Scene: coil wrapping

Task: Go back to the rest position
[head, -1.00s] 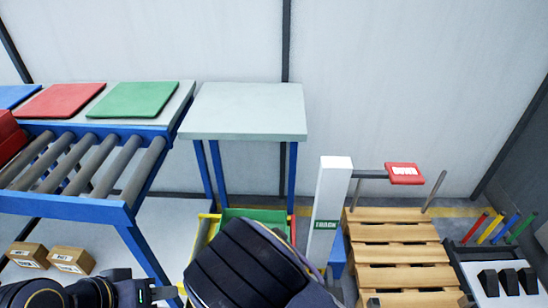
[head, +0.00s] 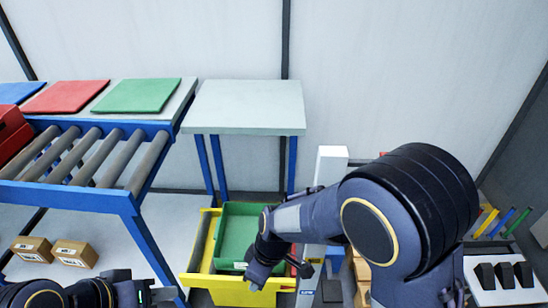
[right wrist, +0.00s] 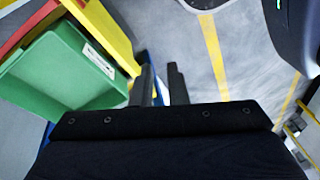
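My left gripper (head: 150,292) is at the bottom left of the head view, near the blue leg of the roller table. Whether its fingers are apart is unclear there. My right arm reaches in from the right of the head view, bent at a large dark elbow, with its wrist in front of the yellow bin (head: 225,291). In the right wrist view my right gripper (right wrist: 160,84) has its two fingers apart, with floor showing between them and nothing held. The green bin (head: 237,235) is in the yellow one; it also shows left of the fingers in the right wrist view (right wrist: 60,75).
A roller table (head: 75,195) with red and green mats stands at left, two cartons (head: 75,253) below it. A bare grey table (head: 245,108) is behind the bins. A white post (head: 330,165) and a mostly hidden wooden pallet (head: 361,272) stand right of the bins.

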